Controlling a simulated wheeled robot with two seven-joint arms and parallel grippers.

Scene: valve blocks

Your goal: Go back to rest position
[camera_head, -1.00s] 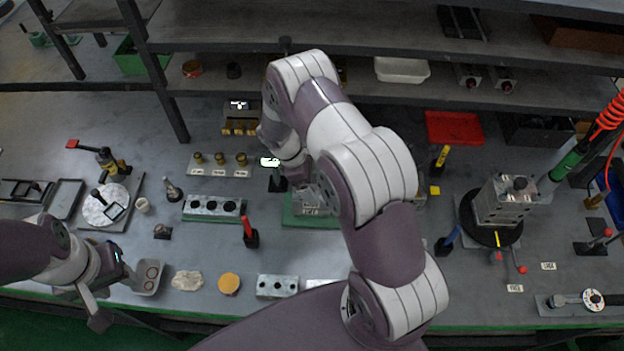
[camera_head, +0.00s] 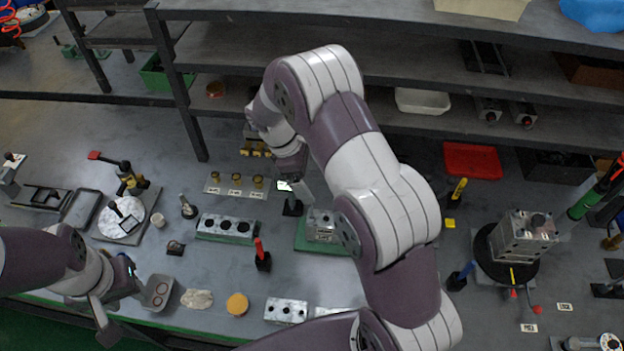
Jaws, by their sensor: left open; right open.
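My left gripper (camera_head: 122,308) is at the lower left, open and empty, beside a small grey tray with round recesses (camera_head: 158,292) at the bench's front edge. My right arm reaches across the middle of the view. Its gripper (camera_head: 299,190) is open above the bench, near a small black stand (camera_head: 292,207) and behind the metal valve block (camera_head: 321,226) on a green mat (camera_head: 304,247). My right arm hides part of the mat and the bench to its right.
A three-hole block (camera_head: 226,228), a red-handled tool (camera_head: 262,255) and a yellow disc (camera_head: 237,304) stand left of my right arm. A large valve block (camera_head: 524,236) sits on a black turntable (camera_head: 488,262) at right. Shelves (camera_head: 420,60) run along the back.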

